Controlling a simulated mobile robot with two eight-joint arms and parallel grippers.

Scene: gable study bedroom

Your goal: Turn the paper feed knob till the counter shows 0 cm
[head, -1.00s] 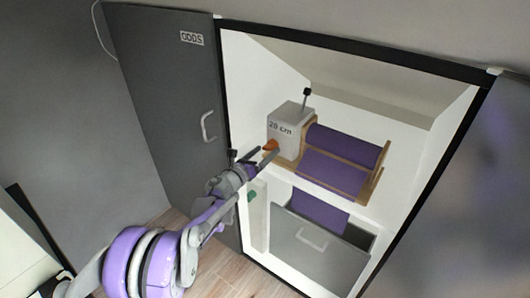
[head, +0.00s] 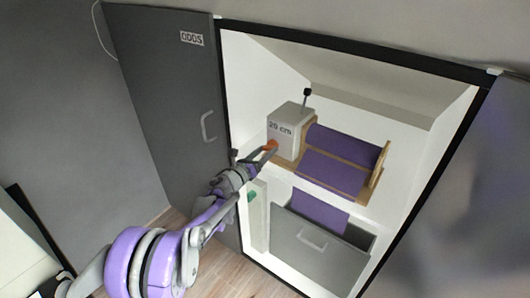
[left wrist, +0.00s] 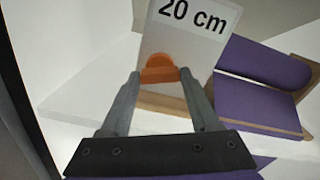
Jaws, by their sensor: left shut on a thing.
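The paper feed knob is orange (head: 271,145) and sits low on the front of a light grey box (head: 287,120). The counter on that box (left wrist: 192,18) reads 20 cm in both views. The orange knob (left wrist: 158,66) lies between my fingertips in the left wrist view. My left gripper (head: 268,149) is shut on the knob; it also shows in the left wrist view (left wrist: 159,78). Purple paper (head: 335,173) runs from a roll (head: 342,144) over a wooden frame beside the box. My right gripper is not in view.
The box and roll stand on a white shelf inside an open cupboard. Below is a grey drawer (head: 318,250), partly open, with purple paper (head: 319,210) hanging above it. A grey door (head: 165,100) stands at left. A small dark lever (head: 306,94) rises behind the box.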

